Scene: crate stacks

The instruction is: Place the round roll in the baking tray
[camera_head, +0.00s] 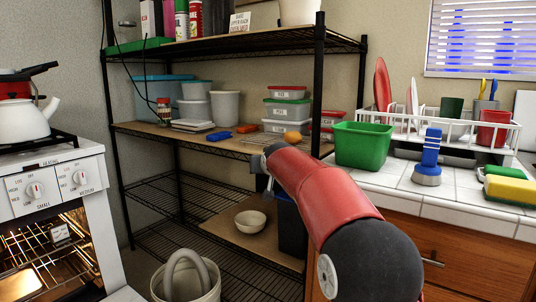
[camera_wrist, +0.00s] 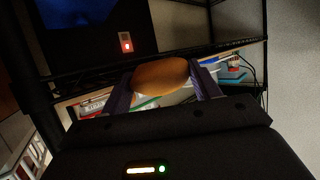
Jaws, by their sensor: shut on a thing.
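The round roll (camera_wrist: 160,76) is orange-brown and smooth. In the wrist view it sits between the two dark fingers of my gripper (camera_wrist: 163,88), which is shut on it. In the head view, an orange-brown shape that appears to be the roll (camera_head: 292,137) shows just above the end of my red arm, at the middle shelf level. My gripper's fingers are hidden there behind the arm. I cannot clearly identify the baking tray. A thin wire-like rack or tray (camera_head: 257,138) lies on the middle shelf, left of the roll, partly covered by the arm.
The black shelf unit (camera_head: 320,60) has an upright post close to my arm. Stacked food containers (camera_head: 287,108) stand behind the roll. A green bin (camera_head: 361,145) is on the counter to the right. An open oven (camera_head: 50,235) is at left. A bowl (camera_head: 250,221) sits on the lower shelf.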

